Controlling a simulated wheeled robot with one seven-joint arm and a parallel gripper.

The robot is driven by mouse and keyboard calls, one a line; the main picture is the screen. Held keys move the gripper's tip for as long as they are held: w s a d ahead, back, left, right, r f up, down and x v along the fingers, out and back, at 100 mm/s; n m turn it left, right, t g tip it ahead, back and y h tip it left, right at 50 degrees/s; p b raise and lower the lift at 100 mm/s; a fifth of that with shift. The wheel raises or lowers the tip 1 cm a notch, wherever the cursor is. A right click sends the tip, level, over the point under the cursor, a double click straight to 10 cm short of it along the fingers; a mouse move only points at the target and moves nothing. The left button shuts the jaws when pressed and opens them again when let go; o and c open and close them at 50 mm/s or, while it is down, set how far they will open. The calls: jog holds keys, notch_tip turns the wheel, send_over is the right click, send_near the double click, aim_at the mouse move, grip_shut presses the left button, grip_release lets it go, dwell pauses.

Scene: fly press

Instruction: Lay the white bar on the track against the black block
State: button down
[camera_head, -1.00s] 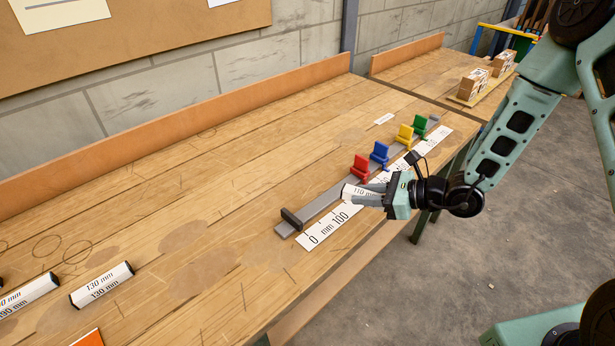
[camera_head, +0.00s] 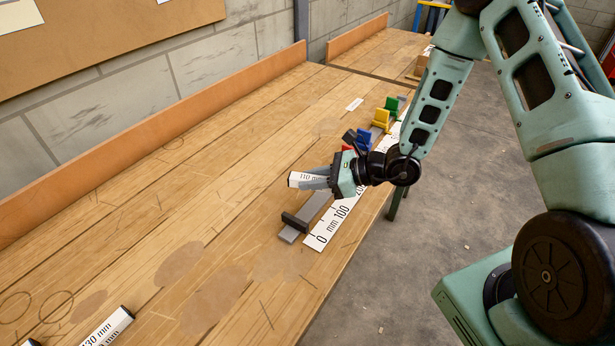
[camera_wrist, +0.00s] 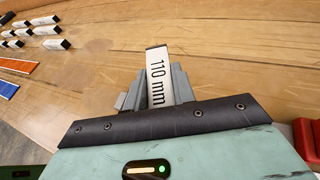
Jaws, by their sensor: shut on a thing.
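My gripper (camera_head: 318,180) is shut on a white bar (camera_head: 297,179) marked 110 mm and holds it above the grey track (camera_head: 318,208). In the wrist view the white bar (camera_wrist: 157,75) sticks out between my fingers (camera_wrist: 163,88), its dark end away from me. The black block (camera_head: 294,222) stands across the near end of the track, by the 0 of the scale. The bar is up and to the left of the track's middle in the head view, apart from the block. My gripper hides part of the track.
A white mm scale (camera_head: 334,224) lies beside the track. A blue slider (camera_head: 364,138), a yellow one (camera_head: 381,117) and a green one (camera_head: 391,104) stand farther along; a red one is mostly hidden. Another white bar (camera_head: 108,328) lies at the near left.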

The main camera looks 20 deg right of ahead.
aim_at(313, 206)
jog(key=shift+f+b, duration=1.95)
jog(key=shift+f, duration=1.1)
jog(key=shift+f+b, duration=0.45)
jog(key=shift+f, duration=0.1)
jog(key=c, duration=1.1)
grip_release()
jog(key=shift+d, duration=0.1)
jog(key=b+v, duration=0.1)
jog(key=v, duration=1.6)
jog(key=shift+s+r+b, duration=0.1)
jog(key=shift+r+b, duration=0.05)
jog(key=shift+b, duration=0.25)
